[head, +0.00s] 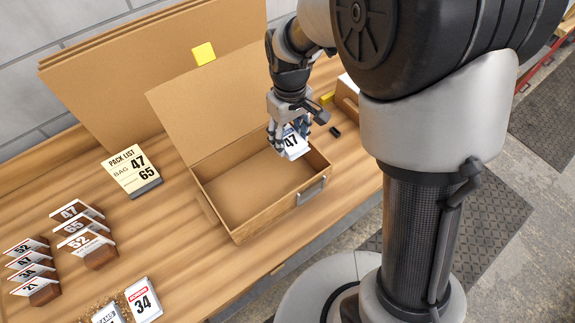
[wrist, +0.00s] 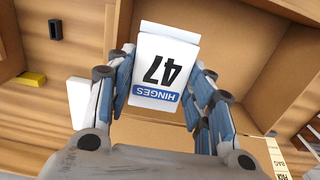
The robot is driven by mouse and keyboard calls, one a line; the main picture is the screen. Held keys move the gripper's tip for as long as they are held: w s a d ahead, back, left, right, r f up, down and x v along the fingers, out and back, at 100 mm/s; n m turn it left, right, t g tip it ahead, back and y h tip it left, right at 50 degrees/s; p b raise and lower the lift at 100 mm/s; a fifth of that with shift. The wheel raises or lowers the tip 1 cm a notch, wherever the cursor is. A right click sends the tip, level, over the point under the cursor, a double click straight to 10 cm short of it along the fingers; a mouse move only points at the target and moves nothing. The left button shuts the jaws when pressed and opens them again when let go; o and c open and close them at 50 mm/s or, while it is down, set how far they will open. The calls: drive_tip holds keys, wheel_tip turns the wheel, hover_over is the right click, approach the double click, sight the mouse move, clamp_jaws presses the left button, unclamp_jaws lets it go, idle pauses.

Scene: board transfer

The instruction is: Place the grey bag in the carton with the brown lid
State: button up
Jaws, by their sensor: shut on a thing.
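My gripper (head: 290,117) is shut on a pale bag with a blue band reading HINGES and a black 47 (head: 295,147). The same bag shows upside down between the fingers in the wrist view (wrist: 166,62). It hangs over the far right end of an open carton (head: 262,222); I cannot tell how high above it. The carton's brown lid (head: 205,105) stands raised at its back. The visible part of the carton's floor is bare. The carton also shows in the wrist view (wrist: 240,28).
A pack list card (head: 131,171) reading bag 47 and 65 stands left of the carton. Numbered blocks (head: 85,240) and a red-labelled 34 bag (head: 143,300) are at the left and front. A small black object (head: 335,131) lies right of the carton.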

sight(290, 169)
wheel_tip(290, 169, down, 12)
drive_tip(key=b, duration=0.3)
drive_tip(key=shift+f, duration=0.15)
drive_tip(key=shift+d, duration=0.1)
drive_tip(key=shift+f, duration=0.2)
drive_tip(key=o, duration=1)
wheel_tip(290, 169, up, 13)
drive_tip(key=p, duration=0.3)
drive_tip(key=shift+f, duration=0.2)
